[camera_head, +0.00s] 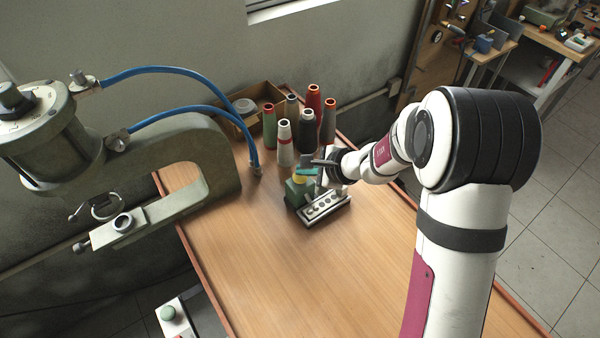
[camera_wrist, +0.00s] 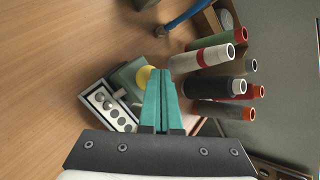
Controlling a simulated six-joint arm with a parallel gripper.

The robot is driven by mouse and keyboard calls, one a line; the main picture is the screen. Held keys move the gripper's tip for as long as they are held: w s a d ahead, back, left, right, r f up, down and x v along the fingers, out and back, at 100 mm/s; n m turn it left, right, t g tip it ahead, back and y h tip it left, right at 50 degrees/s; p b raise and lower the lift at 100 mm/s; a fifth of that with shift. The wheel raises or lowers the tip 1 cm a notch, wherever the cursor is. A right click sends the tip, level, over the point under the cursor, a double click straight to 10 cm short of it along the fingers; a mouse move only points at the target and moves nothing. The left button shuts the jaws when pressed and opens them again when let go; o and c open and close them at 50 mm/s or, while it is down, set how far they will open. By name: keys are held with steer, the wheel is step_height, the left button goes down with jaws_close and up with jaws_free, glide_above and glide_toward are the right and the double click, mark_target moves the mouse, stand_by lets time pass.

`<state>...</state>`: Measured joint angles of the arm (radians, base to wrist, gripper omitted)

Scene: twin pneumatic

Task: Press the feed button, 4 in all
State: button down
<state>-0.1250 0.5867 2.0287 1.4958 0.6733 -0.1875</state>
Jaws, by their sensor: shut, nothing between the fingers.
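The feed button is a yellow round cap on a green box (camera_head: 293,194) at the back middle of the table. In the wrist view the yellow button (camera_wrist: 146,75) shows just left of my fingertips, partly hidden behind them. My gripper (camera_head: 308,172) is shut and empty, with teal fingers, at or just above the button in the head view. I cannot tell whether the fingertips touch it. In the wrist view my gripper (camera_wrist: 159,75) points at the button's right edge. A small metal plate with a row of round dark spots (camera_head: 325,208) adjoins the green box; it also shows in the wrist view (camera_wrist: 108,108).
Several thread cones (camera_head: 285,142) stand close behind the button, beside a cardboard box (camera_head: 240,105). A large grey-green press (camera_head: 190,165) with blue hoses overhangs the table's left side. The table front (camera_head: 300,280) is clear.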

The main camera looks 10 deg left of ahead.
mark_target(305, 177)
steer(key=shift+f, duration=0.55)
stand_by(0.5)
steer(key=shift+r, duration=1.35)
steer(key=shift+r, duration=0.1)
steer(key=shift+r, duration=2.4)
step_height(305, 177, up, 4)
steer(key=shift+f, duration=0.1)
steer(key=shift+f, duration=0.1)
